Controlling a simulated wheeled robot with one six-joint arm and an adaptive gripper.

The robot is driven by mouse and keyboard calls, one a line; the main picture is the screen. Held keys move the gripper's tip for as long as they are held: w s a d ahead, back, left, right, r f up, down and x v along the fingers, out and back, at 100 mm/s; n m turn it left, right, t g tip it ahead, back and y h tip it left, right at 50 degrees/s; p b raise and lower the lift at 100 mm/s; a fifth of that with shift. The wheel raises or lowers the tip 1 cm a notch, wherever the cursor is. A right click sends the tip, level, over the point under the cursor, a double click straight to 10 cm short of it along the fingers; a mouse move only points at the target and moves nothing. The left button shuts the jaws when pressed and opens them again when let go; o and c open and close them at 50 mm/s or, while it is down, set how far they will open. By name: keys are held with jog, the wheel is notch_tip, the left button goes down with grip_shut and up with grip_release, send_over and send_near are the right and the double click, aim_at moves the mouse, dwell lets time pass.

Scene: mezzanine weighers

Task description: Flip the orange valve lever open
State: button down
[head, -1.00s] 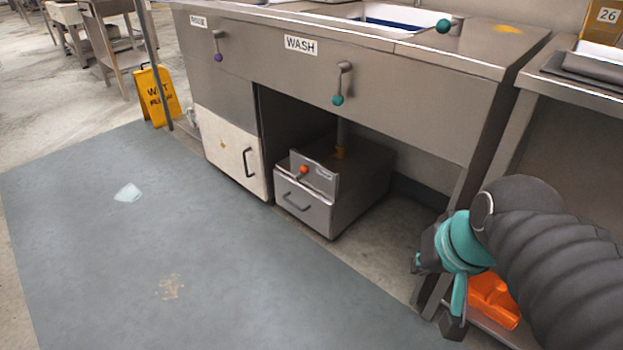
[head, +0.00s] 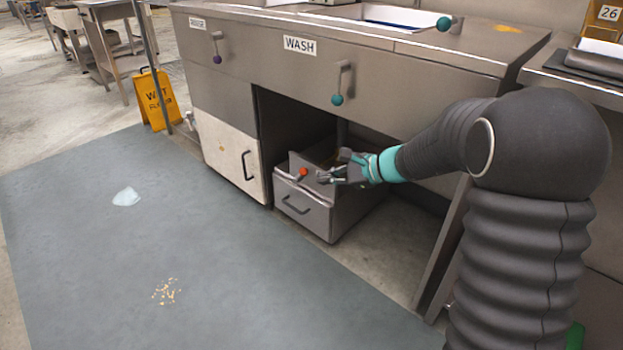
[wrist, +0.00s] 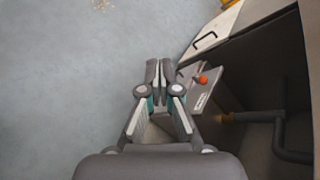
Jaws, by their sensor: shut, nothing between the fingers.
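The orange valve lever's round knob (head: 303,172) is on the front panel of a steel box (head: 308,212) under the wash sink. It also shows in the wrist view (wrist: 203,79), just right of my fingertips. My gripper (head: 322,176) is in front of the box's upper panel, a little right of the knob and apart from it. In the wrist view my gripper (wrist: 158,65) has its fingertips together with nothing between them. The lever's arm is too small to make out clearly.
The steel box has a drawer handle (head: 296,206) below the knob. A pale cabinet door (head: 232,165) stands left of it. Teal (head: 337,99) and purple (head: 217,60) knobs hang above. A yellow wet-floor sign (head: 158,98) stands far left. The grey mat (head: 150,240) in front is mostly clear.

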jog(key=w+d+f+m+t, duration=0.1)
jog(key=w+f+m+t, duration=0.2)
jog(key=w+f+m, duration=0.3)
jog(key=w+d+f+m+t+b, duration=0.1)
jog(key=w+f+m+t, duration=0.2)
jog(key=w+f+m, duration=0.4)
jog(key=w+f, duration=0.5)
jog(key=f, duration=0.4)
jog(key=shift+w+d+f+m+t, duration=0.25)
jog(key=shift+w+f+m+t, duration=0.05)
jog(key=shift+w+f+t, duration=0.1)
jog(key=shift+a, duration=0.1)
send_near(300, 176)
jog(key=w+a+f, duration=0.1)
jog(key=w+a, duration=0.1)
jog(key=shift+w+a+r, duration=0.1)
jog(key=shift+w+a, duration=0.15)
jog(key=shift+w, duration=0.45)
jog(key=shift+r, duration=0.1)
